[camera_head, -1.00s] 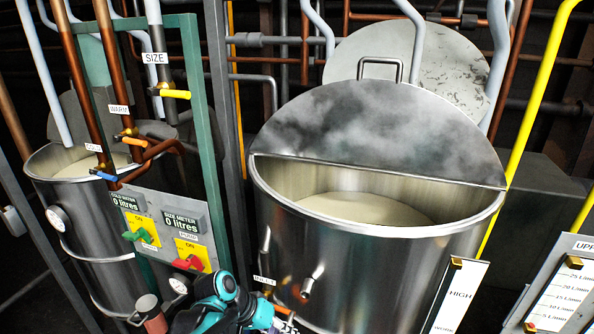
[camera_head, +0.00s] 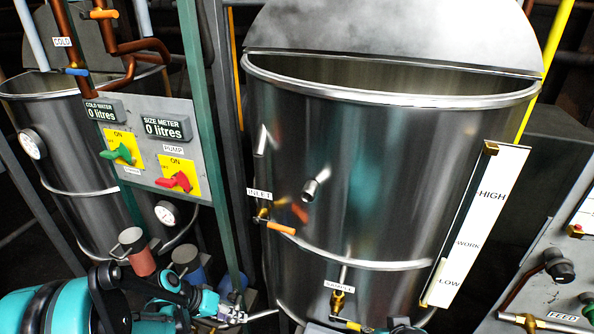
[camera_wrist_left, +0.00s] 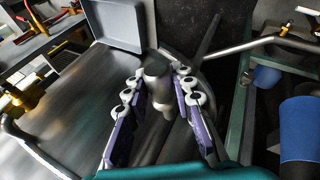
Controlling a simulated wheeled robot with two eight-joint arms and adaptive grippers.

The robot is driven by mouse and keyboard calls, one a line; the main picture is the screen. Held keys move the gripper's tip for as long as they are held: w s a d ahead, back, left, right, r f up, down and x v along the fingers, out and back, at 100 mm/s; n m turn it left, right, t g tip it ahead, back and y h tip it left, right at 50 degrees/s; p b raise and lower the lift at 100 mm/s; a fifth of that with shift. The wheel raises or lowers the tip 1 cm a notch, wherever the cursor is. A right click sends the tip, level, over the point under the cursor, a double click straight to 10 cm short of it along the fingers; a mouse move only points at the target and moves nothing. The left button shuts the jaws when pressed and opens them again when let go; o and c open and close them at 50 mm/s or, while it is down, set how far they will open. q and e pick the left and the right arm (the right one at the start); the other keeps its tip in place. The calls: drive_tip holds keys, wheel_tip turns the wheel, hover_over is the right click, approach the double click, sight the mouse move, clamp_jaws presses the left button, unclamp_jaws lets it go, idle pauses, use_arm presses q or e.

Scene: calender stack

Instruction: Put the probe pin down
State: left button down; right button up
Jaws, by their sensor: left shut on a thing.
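My left gripper (camera_head: 218,312) is low in the head view, in front of and to the left of the big steel tank (camera_head: 375,190). It is shut on a slim grey metal piece, which I take to be the probe pin (camera_head: 262,315), pointing right toward the tank's lower part. In the left wrist view the purple-padded fingers (camera_wrist_left: 157,112) stand either side of a grey, round-headed piece (camera_wrist_left: 157,78). I cannot tell whether the pin touches anything. A teal and dark piece shows at the bottom edge, right of centre; no right fingers are visible.
A red-brown mug (camera_head: 138,255) and a blue mug (camera_head: 188,268) stand behind my left arm. The panel (camera_head: 150,150) has green and red handles. An inlet valve (camera_head: 275,225) and sample tap (camera_head: 338,302) stick out from the tank. A level board (camera_head: 478,225) stands right.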

use_arm(q)
drive_tip(key=shift+a+f, duration=0.1)
drive_tip(key=shift+f, duration=0.15)
drive_tip(key=shift+r, duration=0.15)
use_arm(e)
drive_tip(key=shift+f, duration=0.1)
